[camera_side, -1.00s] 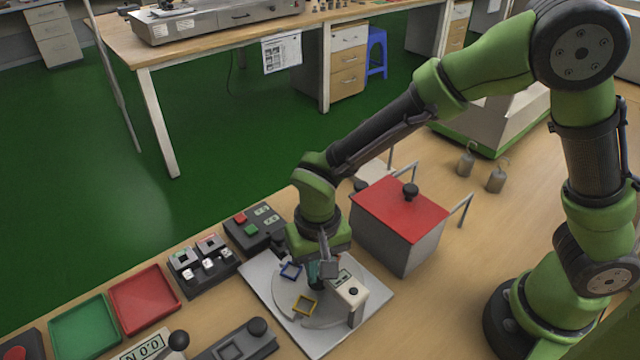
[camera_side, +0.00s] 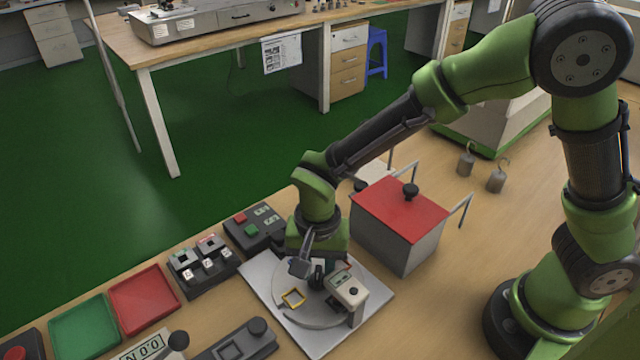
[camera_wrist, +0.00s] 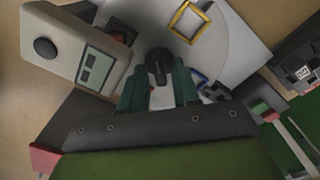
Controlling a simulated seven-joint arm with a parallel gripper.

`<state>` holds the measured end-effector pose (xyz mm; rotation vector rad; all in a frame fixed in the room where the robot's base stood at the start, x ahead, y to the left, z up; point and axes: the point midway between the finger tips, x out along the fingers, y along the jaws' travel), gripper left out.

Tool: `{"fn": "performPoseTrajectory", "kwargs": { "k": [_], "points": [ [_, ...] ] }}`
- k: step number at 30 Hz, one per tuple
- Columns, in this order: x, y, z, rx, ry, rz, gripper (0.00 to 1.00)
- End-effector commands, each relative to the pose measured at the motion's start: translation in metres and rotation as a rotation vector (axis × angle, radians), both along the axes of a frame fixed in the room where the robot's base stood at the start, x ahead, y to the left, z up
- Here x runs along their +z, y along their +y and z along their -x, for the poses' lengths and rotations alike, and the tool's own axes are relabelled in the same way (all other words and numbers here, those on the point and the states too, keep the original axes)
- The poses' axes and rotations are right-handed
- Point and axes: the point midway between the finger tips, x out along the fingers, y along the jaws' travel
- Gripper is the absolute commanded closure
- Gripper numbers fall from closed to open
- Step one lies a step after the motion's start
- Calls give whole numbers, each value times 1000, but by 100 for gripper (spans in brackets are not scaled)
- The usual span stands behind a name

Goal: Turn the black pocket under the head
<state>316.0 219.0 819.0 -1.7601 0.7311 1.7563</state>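The pale round turntable (camera_side: 325,317) sits on a white base plate; it also shows in the wrist view (camera_wrist: 228,45). My gripper (camera_wrist: 160,84) points down at its middle, its teal fingers shut on either side of the black centre knob (camera_wrist: 158,66). The white head (camera_side: 348,289) with a small display overhangs the right edge. A dark patch beside the head (camera_wrist: 118,29), partly covered, looks like the black pocket. The yellow pocket (camera_side: 293,298) is at the front left. The blue pocket (camera_wrist: 199,76) is partly behind a finger. A bit of red shows between the fingers.
A grey box with a red lid (camera_side: 400,208) stands close behind and right of the turntable. Button and switch boxes (camera_side: 203,264) and red (camera_side: 145,299) and green (camera_side: 84,328) trays lie to the left. A black lever fixture (camera_side: 236,343) is in front.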

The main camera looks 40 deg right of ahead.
Motion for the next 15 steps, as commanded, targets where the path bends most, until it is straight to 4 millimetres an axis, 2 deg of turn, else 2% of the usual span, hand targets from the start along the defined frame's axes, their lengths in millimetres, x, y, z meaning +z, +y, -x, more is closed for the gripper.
{"fn": "performPoseTrajectory", "kwargs": {
  "k": [5, 15],
  "points": [
    [2, 1, 0, 2, 1, -1, 69],
    [29, 1, 0, 3, -1, -3, 69]
  ]
}}
